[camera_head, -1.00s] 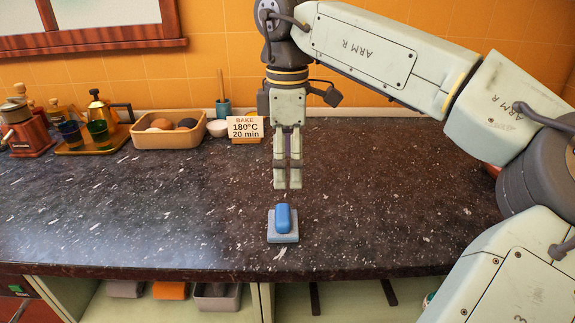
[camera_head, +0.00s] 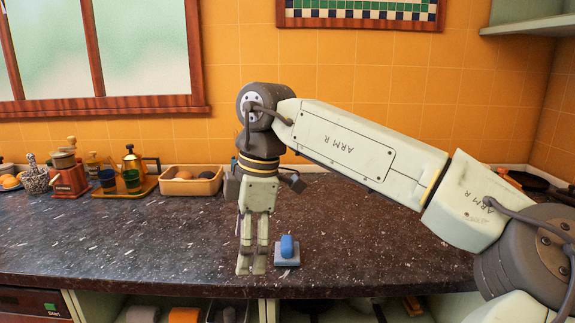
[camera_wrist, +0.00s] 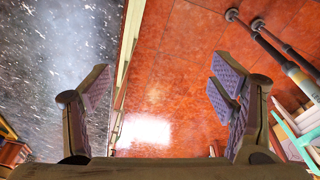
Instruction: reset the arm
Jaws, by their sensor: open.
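My gripper (camera_head: 252,262) points straight down at the end of my arm, close to the counter's front edge in the head view. In the wrist view my gripper (camera_wrist: 160,85) has its two padded fingers wide apart with nothing between them. Beyond the fingers the wrist view shows the counter's edge on the left and the reddish floor.
A blue block on a grey-blue base (camera_head: 287,248) stands on the dark counter (camera_head: 150,240), just right of my gripper. A tan tray (camera_head: 190,187) with round items and a wooden board with cups (camera_head: 125,187) stand along the back wall. Mid-counter is mostly clear.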

